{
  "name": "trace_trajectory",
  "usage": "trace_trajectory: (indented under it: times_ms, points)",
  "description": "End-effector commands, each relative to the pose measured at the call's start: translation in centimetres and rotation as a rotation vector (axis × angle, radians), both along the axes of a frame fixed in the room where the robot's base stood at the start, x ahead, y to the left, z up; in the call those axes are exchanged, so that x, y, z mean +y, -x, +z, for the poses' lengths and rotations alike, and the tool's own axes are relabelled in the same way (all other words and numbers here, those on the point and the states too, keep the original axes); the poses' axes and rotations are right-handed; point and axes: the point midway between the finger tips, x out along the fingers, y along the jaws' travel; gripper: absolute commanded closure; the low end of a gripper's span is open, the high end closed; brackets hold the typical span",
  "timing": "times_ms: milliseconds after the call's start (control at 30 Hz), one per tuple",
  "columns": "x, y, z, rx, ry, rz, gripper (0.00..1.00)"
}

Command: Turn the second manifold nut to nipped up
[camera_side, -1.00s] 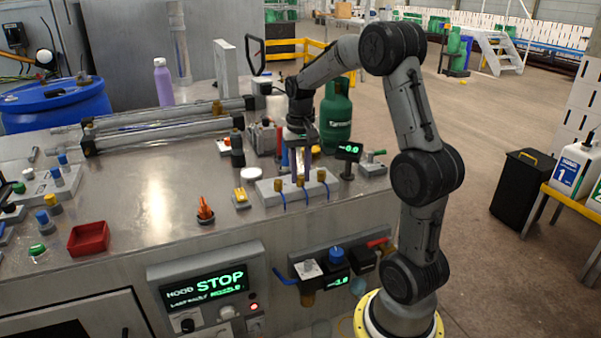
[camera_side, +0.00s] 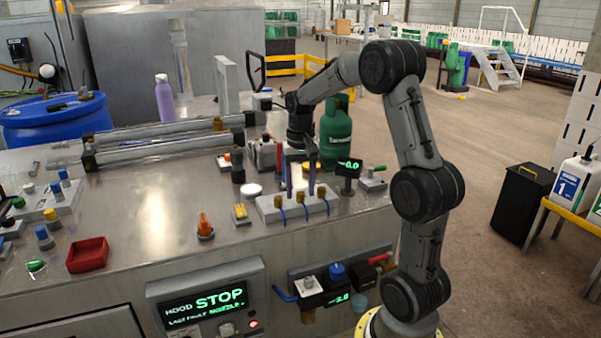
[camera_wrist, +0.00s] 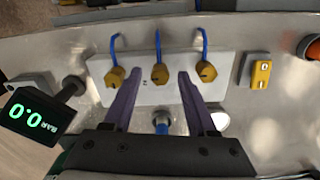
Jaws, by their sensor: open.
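The manifold (camera_side: 268,213) is a pale block on the steel bench with three brass nuts in a row, each with a blue line. It also shows in the wrist view (camera_wrist: 125,91). The middle, second nut (camera_wrist: 160,74) sits between my fingertips, with a gap on both sides. My gripper (camera_wrist: 157,76) is open, its two purple fingers pointing at the block. In the side view my gripper (camera_side: 300,193) is over the manifold. The outer nuts (camera_wrist: 115,76) and (camera_wrist: 206,72) lie outside the fingers. Nut markings are too small to read.
A gauge display (camera_wrist: 33,114) reading 0.0 BAR stands beside the manifold. A yellow switch (camera_wrist: 260,74) and an orange knob (camera_side: 205,227) are on the other side. A green gas bottle (camera_side: 336,133) stands behind.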

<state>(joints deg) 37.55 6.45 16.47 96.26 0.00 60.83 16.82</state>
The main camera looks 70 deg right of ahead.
Motion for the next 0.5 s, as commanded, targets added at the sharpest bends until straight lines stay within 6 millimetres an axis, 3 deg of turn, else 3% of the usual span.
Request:
trace_trajectory:
  times_ms: [167,500]
  points:
    - [-0.1,-0.1,2.6,-0.006,0.005,0.000,0.42]
    - [-0.1,-0.1,9.9,-0.006,0.005,0.000,0.42]
